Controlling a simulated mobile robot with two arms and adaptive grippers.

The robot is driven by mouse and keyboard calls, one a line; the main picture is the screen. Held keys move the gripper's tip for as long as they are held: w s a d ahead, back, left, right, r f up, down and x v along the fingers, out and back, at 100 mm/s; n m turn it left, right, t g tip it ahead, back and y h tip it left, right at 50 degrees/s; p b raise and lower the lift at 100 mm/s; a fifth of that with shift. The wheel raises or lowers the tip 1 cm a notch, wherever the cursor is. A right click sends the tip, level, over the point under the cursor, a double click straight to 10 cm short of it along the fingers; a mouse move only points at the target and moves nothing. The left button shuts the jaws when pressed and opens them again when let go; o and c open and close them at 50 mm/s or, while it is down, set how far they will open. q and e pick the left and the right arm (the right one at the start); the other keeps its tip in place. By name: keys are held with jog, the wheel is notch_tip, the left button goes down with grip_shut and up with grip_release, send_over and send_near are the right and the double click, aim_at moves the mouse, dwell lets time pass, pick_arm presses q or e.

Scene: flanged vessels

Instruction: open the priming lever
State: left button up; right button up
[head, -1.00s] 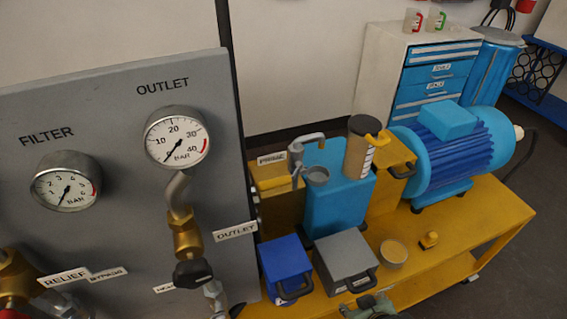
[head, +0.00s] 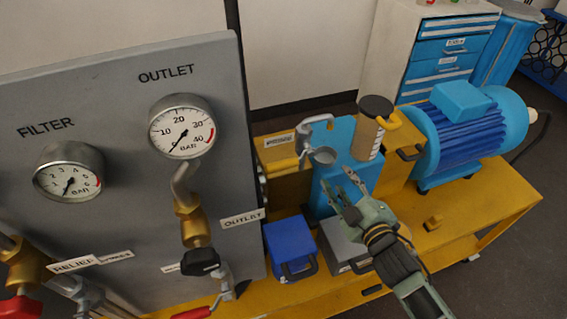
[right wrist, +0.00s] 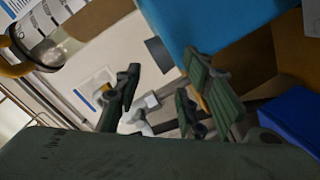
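My left gripper is not in view.
The grey gauge panel (head: 120,130) stands at left. A blue box (head: 290,247) and a grey box (head: 340,243) lie below the lever. A brown cylinder (head: 369,135) with yellow handle and a blue motor (head: 470,130) stand to the right. A small yellow part (head: 433,222) lies on the bench.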

aim_at(287, 165)
jog(key=a+r+n+g+y+p, duration=0.1)
jog(key=a+r+n+g+y, duration=0.1)
jog(key=a+n+y, duration=0.2)
jog(key=a+r+n+g+y+p, duration=0.1)
jog(key=a+n+y, duration=0.3)
jog(key=n, duration=0.4)
jog(key=a+r+n+g+y+p, duration=0.1)
jog(key=a+r+n+g+y, duration=0.3)
jog(key=a+n+y, duration=0.1)
jog(key=shift+s+a+n, duration=0.3)
jog(key=shift+a+n, duration=0.15)
jog(key=shift+n, duration=0.35)
jog(key=shift+w+a, duration=0.2)
jog(key=shift+a, duration=0.25)
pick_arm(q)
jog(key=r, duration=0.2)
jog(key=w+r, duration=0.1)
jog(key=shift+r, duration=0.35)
pick_arm(e)
grip_shut()
